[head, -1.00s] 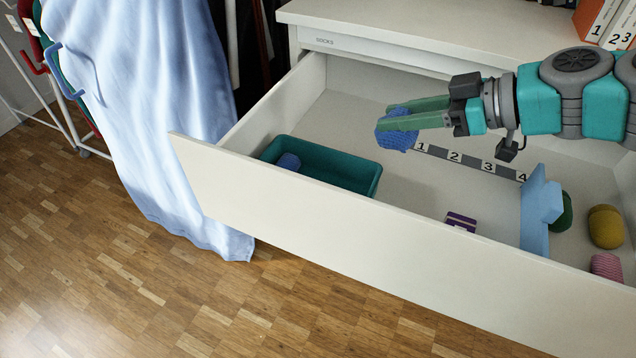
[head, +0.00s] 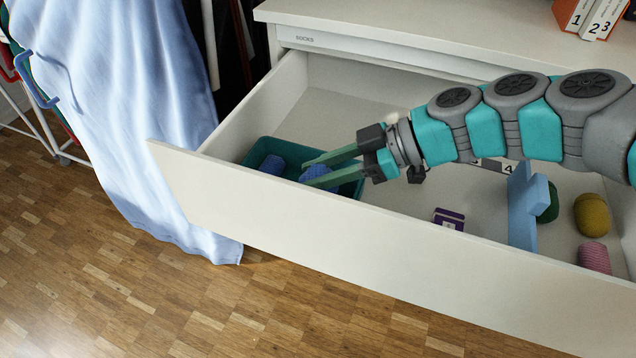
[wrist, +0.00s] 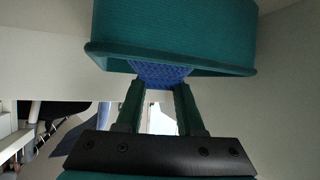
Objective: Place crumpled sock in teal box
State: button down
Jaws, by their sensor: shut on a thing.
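The teal box (head: 292,149) stands in the left front of the open drawer. A rolled blue sock (head: 272,164) lies inside it at the left. My gripper (head: 310,172) is shut on a crumpled blue knit sock (head: 319,177), which appears over the right part of the box in the head view. I cannot tell how far the sock is below the rim. In the wrist view the sock (wrist: 160,76) sits between the fingertips, close to the box's rim (wrist: 170,61), which hides part of it.
The drawer's front panel (head: 330,237) is close in front of the box. A purple card-like thing (head: 449,218) lies mid-drawer. A light blue divider (head: 522,210) separates off green, mustard (head: 591,214) and pink (head: 594,256) rolls. A blue cloth (head: 125,120) hangs at the left.

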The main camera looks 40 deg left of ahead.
jog(key=shift+f, duration=1.5)
jog(key=shift+f, duration=0.2)
jog(key=c, duration=0.5)
grip_release()
jog(key=shift+r, duration=0.1)
jog(key=shift+w+d+r, duration=0.1)
jog(key=shift+r, duration=0.1)
jog(key=v, duration=1.1)
jog(key=shift+w+d+r, duration=0.1)
jog(key=shift+d+r, duration=0.05)
jog(key=shift+d, duration=0.15)
